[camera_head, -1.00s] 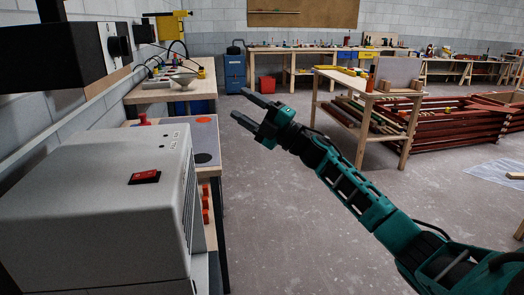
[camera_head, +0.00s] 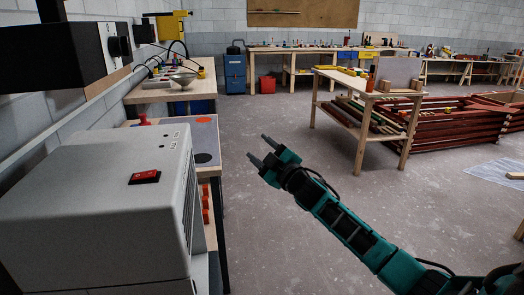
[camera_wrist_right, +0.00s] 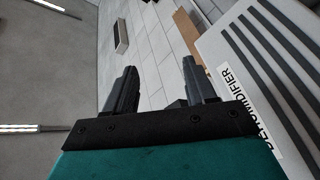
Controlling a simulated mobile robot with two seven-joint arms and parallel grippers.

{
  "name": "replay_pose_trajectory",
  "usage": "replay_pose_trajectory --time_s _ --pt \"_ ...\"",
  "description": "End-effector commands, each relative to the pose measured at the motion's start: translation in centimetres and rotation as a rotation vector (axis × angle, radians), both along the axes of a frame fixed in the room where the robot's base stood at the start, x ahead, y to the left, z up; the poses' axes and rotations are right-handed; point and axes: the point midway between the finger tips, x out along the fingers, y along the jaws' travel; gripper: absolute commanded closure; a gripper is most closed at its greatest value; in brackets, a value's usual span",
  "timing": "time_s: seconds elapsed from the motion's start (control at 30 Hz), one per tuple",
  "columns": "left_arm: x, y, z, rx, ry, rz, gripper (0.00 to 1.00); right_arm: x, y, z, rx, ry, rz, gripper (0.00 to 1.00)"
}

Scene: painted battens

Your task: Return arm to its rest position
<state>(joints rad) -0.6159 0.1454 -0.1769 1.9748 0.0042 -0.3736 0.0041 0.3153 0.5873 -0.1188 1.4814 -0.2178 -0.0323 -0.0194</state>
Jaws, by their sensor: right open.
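My right arm, teal and black, comes in from the lower right in the head view. Its right gripper (camera_head: 260,150) is open and empty, held over the bare floor to the right of the grey machine. The right wrist view shows the two dark fingers (camera_wrist_right: 158,85) apart with nothing between them. My left gripper is not in view.
A grey dehumidifier (camera_head: 85,210) with a red switch (camera_head: 144,177) fills the lower left; its labelled side also shows in the wrist view (camera_wrist_right: 245,60). A wooden table (camera_head: 362,94) and stacked red battens (camera_head: 455,125) stand at right. The middle floor is clear.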

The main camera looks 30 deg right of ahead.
Motion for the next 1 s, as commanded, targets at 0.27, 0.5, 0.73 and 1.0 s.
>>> replay_pose_trajectory --time_s 0.27,0.5,0.73,1.0 --pt "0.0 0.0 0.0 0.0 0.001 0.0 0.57 0.0 0.0 0.0 0.0 -0.001 0.001 0.45" --pt "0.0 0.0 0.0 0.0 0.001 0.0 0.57 -0.2 0.3 -0.4 0.005 0.007 0.003 0.45" --pt "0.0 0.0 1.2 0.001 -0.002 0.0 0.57 -4.6 5.4 -8.5 0.143 0.175 0.044 0.45" --pt "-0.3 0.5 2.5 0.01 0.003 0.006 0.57 -18.1 14.7 -20.2 0.454 0.52 0.049 0.45"
